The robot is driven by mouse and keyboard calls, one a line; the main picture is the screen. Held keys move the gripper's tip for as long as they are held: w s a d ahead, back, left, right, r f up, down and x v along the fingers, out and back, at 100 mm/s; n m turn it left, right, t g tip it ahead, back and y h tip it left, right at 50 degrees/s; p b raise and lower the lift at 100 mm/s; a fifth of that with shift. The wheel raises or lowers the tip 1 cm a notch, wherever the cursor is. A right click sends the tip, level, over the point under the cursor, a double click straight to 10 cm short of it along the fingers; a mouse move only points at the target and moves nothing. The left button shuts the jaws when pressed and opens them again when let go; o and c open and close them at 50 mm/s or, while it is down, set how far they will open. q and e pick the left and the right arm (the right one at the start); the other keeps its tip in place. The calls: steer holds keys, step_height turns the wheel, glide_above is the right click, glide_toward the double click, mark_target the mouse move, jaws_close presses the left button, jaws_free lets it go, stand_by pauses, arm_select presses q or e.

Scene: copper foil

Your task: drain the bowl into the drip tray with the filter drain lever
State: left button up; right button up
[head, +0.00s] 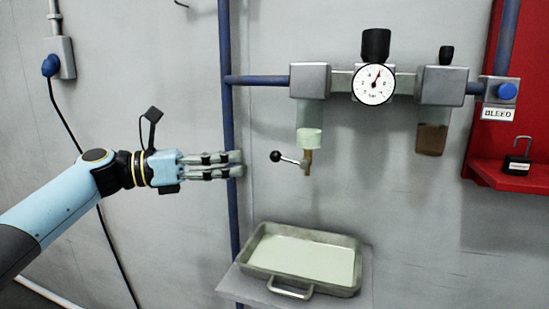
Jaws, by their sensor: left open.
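The filter bowl (309,125) hangs under the left block of the wall unit, with pale green liquid in its lower part. Below it is a brass drain with a lever (289,160) that ends in a black ball knob (275,157) pointing left. The drip tray (255,270), a metal pan with a front handle, sits on a shelf below and holds pale liquid or has a pale inside; I cannot tell which. My left gripper (238,164) is open and empty, left of the knob and apart from it, beside the blue vertical pipe. My right gripper is out of view.
A blue pipe (228,120) runs up the wall by my left gripper. A pressure gauge (374,84) and a brown-filled bowl (432,137) are right of the drain. A red shelf (510,172) with a padlock (517,166) is at far right. Space between bowl and tray is clear.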

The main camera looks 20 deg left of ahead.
mark_target(275, 156)
arm_select(q)
steer(key=p+x, duration=0.1)
steer(key=x, duration=0.8)
steer(key=shift+w+d, duration=0.1)
steer(key=shift+d, duration=0.2)
